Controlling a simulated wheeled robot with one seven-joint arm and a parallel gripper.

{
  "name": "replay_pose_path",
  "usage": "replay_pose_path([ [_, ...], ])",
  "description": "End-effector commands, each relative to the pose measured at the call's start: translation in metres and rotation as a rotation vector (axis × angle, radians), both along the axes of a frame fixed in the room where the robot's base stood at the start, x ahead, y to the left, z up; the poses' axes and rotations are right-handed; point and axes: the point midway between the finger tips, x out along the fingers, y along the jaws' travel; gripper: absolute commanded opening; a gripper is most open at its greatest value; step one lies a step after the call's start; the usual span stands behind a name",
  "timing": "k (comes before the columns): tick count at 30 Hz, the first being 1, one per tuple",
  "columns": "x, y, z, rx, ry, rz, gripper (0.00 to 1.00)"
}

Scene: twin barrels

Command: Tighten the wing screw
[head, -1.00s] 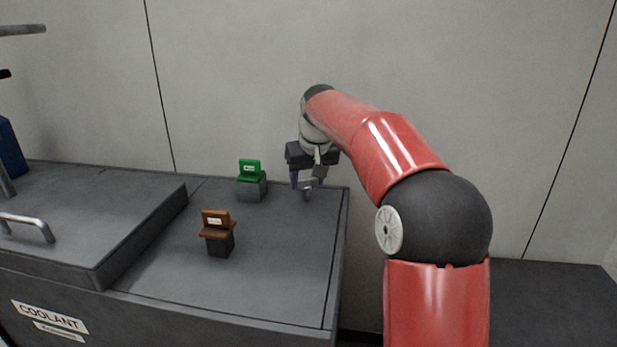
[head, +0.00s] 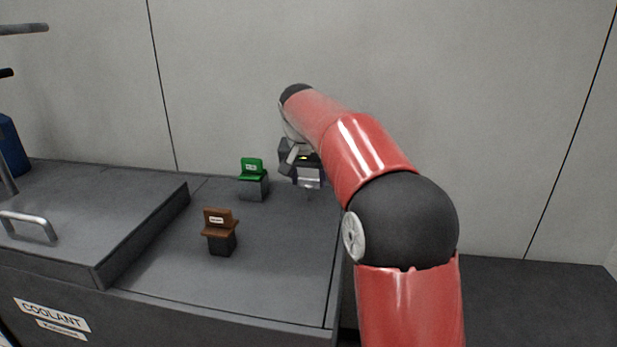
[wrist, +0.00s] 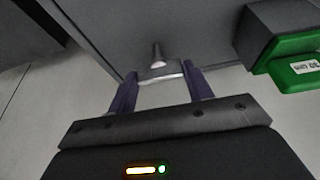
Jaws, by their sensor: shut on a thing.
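The wing screw (wrist: 159,70) is grey metal, with a wide flat head on a thin stem (wrist: 157,50) that meets the dark grey cabinet top. My gripper (wrist: 160,77) has its two purple fingers against the two ends of the head and is shut on it. In the head view my gripper (head: 306,178) is at the back right of the cabinet top, above the stem. The arm and wrist partly cover the fingers there. The screw's thread is hidden.
A green-topped block (head: 252,177) stands close to the left of my gripper. A brown-topped block (head: 220,232) stands nearer the front. A raised lid with a metal handle (head: 30,224) lies to the left. A wall is behind.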

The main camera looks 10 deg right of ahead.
Motion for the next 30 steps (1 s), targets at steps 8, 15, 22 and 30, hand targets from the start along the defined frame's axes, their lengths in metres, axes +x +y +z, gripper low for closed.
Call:
replay_pose_path([
  [8, 0.001, 0.000, 0.002, 0.000, -0.006, -0.003, 0.28],
  [15, 0.000, 0.000, 0.002, 0.000, -0.004, -0.002, 0.73],
  [22, 0.000, 0.000, 0.001, 0.000, -0.002, -0.002, 0.73],
  [30, -0.009, 0.005, 0.026, 0.001, -0.006, 0.000, 0.73],
])
